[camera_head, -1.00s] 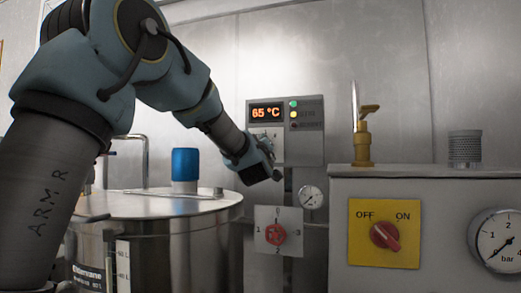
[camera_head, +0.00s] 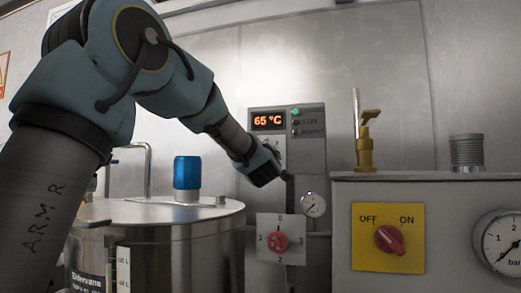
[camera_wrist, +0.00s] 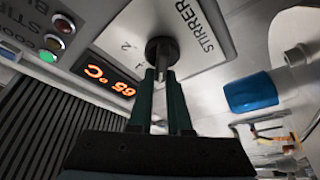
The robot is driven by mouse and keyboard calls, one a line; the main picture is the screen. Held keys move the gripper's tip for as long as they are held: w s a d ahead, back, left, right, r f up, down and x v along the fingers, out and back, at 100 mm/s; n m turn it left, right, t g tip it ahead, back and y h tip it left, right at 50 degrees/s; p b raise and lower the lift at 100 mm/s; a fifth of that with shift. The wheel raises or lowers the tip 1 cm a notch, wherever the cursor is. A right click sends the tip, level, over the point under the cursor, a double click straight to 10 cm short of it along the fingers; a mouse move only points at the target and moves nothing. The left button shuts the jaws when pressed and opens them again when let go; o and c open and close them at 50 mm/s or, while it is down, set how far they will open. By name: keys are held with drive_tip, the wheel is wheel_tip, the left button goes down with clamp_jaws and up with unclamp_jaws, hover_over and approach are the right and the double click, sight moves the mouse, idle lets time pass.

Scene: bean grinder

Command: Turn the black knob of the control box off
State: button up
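The grey control box (camera_head: 308,150) is on the back wall, with an orange "65 °C" display. Its white plate, marked "STIRRER", 1 and 2, shows large in the wrist view (camera_wrist: 215,30). The black knob (camera_wrist: 158,46) sits on this plate. My gripper (camera_wrist: 161,75) has its two green fingers close together at the knob, one on each side of its narrow bar, and looks shut on it. In the head view my gripper (camera_head: 277,180) is at the box's lower left and hides the knob. Of the box's lights, only the green one (camera_head: 295,111) looks bright.
A steel tank (camera_head: 150,210) with a blue cap (camera_head: 187,172) stands left, under my arm. Below the box are a small gauge (camera_head: 314,204) and a red knob (camera_head: 278,241). Right is a metal cabinet with a yellow OFF/ON switch plate (camera_head: 360,260) and a brass valve (camera_head: 366,150).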

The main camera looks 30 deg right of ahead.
drive_tip(key=o, duration=0.5)
drive_tip(key=shift+s+d+f, duration=0.2)
drive_tip(key=shift+d+f, duration=0.25)
drive_tip(key=shift+f, duration=0.15)
drive_tip(key=shift+c, duration=0.2)
drive_tip(key=shift+a+r, duration=0.1)
drive_tip(key=shift+r, duration=0.05)
drive_tip(key=shift+w+a+r, duration=0.1)
drive_tip(key=shift+a+r, duration=0.05)
drive_tip(key=shift+r, duration=0.05)
drive_tip(key=b+v, duration=0.2)
drive_tip(key=v, duration=0.8)
drive_tip(key=shift+s+a+f, duration=0.15)
drive_tip(key=shift+s+a, duration=0.05)
drive_tip(key=shift+s, duration=0.1)
